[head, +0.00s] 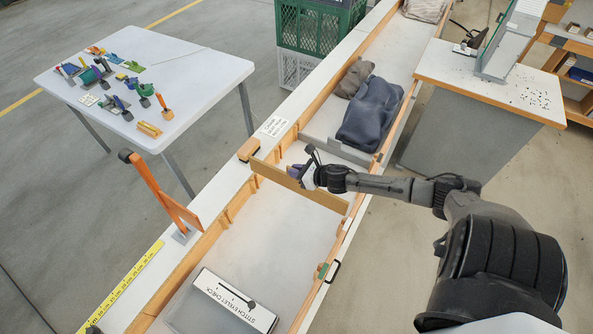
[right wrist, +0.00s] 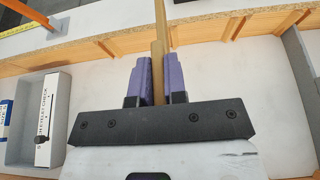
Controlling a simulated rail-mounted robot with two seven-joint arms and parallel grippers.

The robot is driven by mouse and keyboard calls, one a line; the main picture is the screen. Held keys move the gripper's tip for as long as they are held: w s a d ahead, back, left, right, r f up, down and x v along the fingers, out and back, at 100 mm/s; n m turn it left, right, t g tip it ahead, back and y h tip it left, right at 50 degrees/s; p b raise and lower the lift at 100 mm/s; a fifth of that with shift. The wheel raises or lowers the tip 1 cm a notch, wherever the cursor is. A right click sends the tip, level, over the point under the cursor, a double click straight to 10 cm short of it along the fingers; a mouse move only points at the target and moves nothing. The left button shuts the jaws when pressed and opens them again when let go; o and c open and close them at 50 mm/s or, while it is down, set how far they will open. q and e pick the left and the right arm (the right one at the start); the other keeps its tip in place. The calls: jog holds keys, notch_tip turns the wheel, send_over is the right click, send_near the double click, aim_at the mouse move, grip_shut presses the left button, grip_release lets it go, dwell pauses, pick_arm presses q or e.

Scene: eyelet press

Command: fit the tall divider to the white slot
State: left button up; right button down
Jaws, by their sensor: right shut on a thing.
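My right gripper (head: 297,174) reaches in from the right in the head view. Its purple fingers are shut on a thin wooden divider (head: 318,193), which spans most of the long trough (head: 285,232) from wall to wall. In the right wrist view the divider (right wrist: 158,50) stands on edge between the purple fingers (right wrist: 158,78), its far end reaching the far wall. I cannot tell whether that end sits in a slot or above it. Wooden slot strips (head: 232,213) line the far wall; I cannot make out a white slot. My left gripper is not in view.
A grey divider (head: 338,148) and dark cloth bundles (head: 371,115) lie farther up the trough. A labelled grey box (head: 208,305) sits at the near end.

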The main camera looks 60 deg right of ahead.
jog(key=shift+r, duration=0.1)
jog(key=b, duration=0.5)
send_over(296, 191)
jog(key=shift+w+d+f, duration=0.1)
jog(key=shift+d+f, duration=0.05)
jog(key=shift+f, duration=1.35)
jog(key=shift+w+d+f, duration=0.1)
jog(key=shift+d+f, duration=0.05)
jog(key=shift+f, duration=1.3)
jog(key=shift+p, duration=0.4)
jog(key=shift+f+b, duration=0.3)
jog(key=shift+f, duration=0.1)
dwell(0.8)
